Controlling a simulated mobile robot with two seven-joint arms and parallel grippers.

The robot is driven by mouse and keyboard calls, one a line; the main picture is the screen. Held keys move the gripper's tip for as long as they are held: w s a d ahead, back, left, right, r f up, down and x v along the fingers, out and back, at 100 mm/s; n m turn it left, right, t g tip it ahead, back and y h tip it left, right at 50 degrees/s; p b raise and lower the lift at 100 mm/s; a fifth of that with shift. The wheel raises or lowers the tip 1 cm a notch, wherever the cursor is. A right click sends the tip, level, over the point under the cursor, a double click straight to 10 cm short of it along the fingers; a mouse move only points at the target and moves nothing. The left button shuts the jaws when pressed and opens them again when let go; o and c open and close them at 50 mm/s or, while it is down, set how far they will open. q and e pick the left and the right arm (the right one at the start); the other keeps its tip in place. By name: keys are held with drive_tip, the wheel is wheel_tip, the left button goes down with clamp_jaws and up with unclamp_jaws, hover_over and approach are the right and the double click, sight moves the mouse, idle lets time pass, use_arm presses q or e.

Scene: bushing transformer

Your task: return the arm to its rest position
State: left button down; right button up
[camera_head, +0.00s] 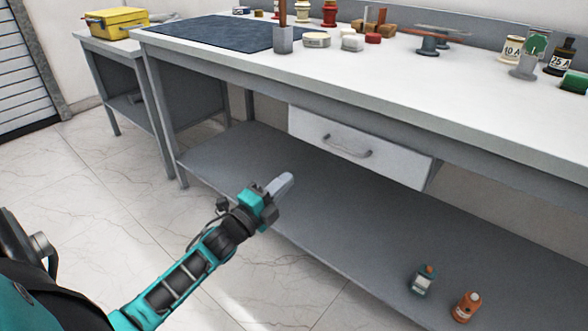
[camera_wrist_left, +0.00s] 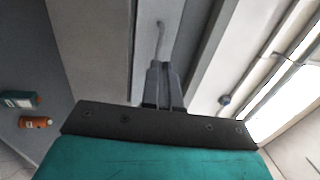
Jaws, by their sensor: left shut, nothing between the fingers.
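My left gripper (camera_head: 284,184) is shut and empty in the head view. Its teal and black arm comes in from the lower left. The gripper is in front of the workbench, below the tabletop and apart from the drawer (camera_head: 318,145) in the picture. In the left wrist view the two grey fingers (camera_wrist_left: 164,85) are together with nothing between them. The drawer handle (camera_wrist_left: 159,38) shows just beyond the fingertips there; the exact gap cannot be told. My right gripper is not in view.
The workbench top (camera_head: 420,80) holds a dark mat (camera_head: 215,32), jars and small parts. Its lower shelf (camera_head: 330,215) carries a teal bottle (camera_head: 422,280) and an orange bottle (camera_head: 466,307). A yellow toolbox (camera_head: 117,22) stands on a side table at left. Open floor lies around my arm.

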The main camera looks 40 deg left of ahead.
use_arm(q)
drive_tip(key=shift+s+a, duration=0.1)
drive_tip(key=shift+s, duration=0.4)
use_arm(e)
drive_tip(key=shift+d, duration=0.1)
use_arm(q)
drive_tip(key=shift+f, duration=0.1)
drive_tip(key=s+d+f+n+g+h, duration=0.1)
drive_tip(key=s+d+f+n+g, duration=0.35)
drive_tip(key=s+d+n, duration=0.45)
drive_tip(key=s+d+f+n+g, duration=0.4)
drive_tip(key=s+d+f+n, duration=0.15)
drive_tip(key=d, duration=0.55)
drive_tip(key=s+a+r+n+y+p, duration=0.1)
drive_tip(key=s+a+r+n+p, duration=0.1)
drive_tip(key=r+p, duration=0.9)
drive_tip(key=shift+s+a+r+p, duration=0.15)
drive_tip(key=shift+s+r+p, duration=0.35)
drive_tip(key=shift+p, duration=2.8)
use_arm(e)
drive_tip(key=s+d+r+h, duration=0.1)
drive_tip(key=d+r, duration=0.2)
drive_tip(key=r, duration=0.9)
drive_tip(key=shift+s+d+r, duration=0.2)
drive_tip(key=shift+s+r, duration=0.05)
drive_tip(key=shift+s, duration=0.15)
use_arm(q)
drive_tip(key=shift+f+g, duration=0.1)
drive_tip(key=shift+g, duration=0.15)
